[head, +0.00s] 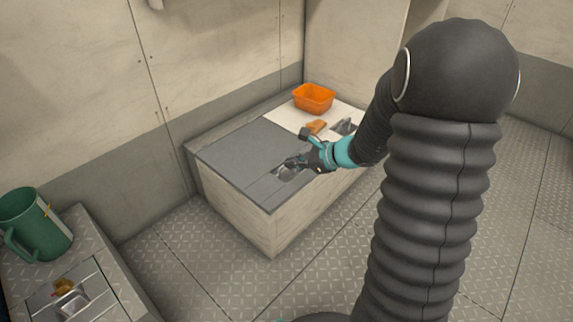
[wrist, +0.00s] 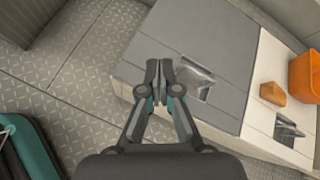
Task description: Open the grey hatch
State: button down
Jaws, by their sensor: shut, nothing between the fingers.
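The grey hatch (head: 240,152) lies flat and closed on top of a pale locker box. It has a recessed metal pull (head: 287,170) near its front edge. In the wrist view the grey hatch (wrist: 202,30) spans the top, with the recessed pull (wrist: 193,77) just right of my fingertips. My gripper (head: 291,162) is over the hatch beside the recess. In the wrist view my gripper (wrist: 159,68) is shut with nothing held. I cannot tell whether the fingertips touch the hatch or the pull.
A white panel (head: 285,115) beside the hatch bears an orange bin (head: 314,98), an orange block (head: 316,127) and another recessed pull (head: 344,126). A green mug (head: 35,225) stands on a left counter. Walls stand behind the locker; the tread-plate floor (head: 185,250) in front is clear.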

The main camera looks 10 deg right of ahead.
jog(key=w+d+f+m+t+h+b, duration=0.1)
jog(key=w+d+f+m, duration=0.2)
jog(key=f, duration=0.2)
jog(key=w+d+f+m+t, duration=0.1)
jog(key=w+d+f+m, duration=0.1)
jog(key=d+f+m, duration=0.25)
jog(key=shift+n, duration=0.35)
jog(key=b+x, duration=0.1)
jog(key=x, duration=0.9)
jog(key=shift+w+a, duration=0.3)
jog(key=shift+a, duration=0.05)
